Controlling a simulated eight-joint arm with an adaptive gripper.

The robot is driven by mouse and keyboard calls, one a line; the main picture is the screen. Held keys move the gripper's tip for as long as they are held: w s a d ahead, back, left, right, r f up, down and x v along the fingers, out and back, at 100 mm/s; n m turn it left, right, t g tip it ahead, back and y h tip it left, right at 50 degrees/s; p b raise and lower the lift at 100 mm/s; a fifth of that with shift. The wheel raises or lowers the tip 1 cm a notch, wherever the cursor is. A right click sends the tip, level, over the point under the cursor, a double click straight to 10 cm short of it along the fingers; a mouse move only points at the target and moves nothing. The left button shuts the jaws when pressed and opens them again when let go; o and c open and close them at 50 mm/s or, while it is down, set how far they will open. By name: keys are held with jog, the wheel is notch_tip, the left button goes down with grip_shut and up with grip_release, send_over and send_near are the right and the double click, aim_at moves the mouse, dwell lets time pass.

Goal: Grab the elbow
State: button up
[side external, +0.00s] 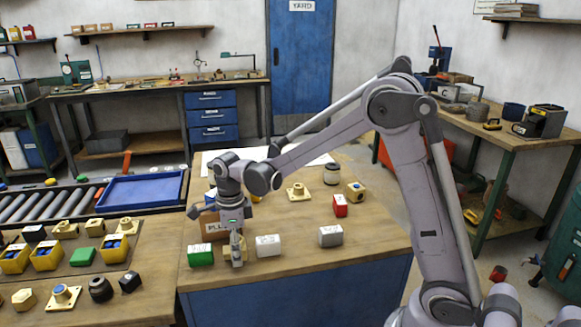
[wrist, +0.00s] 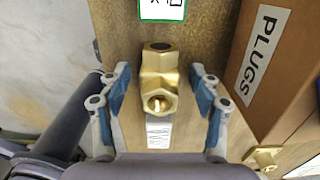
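The brass elbow (wrist: 158,75) stands out in the wrist view, a gold fitting with a dark round opening at one end and a threaded opening facing up. My gripper (wrist: 158,104) is open, with one blue-padded finger on each side of the elbow and gaps between the pads and the brass. In the side view my gripper (side external: 237,250) points down low over the front bench, between a green box and a white box. It mostly hides the elbow there.
A green box (side external: 200,256) and a white box (side external: 268,245) flank my gripper closely. The cardboard PLUGS box (wrist: 263,62) is beside it. A flanged brass part (side external: 299,192) and a red box (side external: 340,205) stand farther back.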

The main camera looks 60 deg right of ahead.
grip_shut()
jog(key=shift+r, duration=0.1)
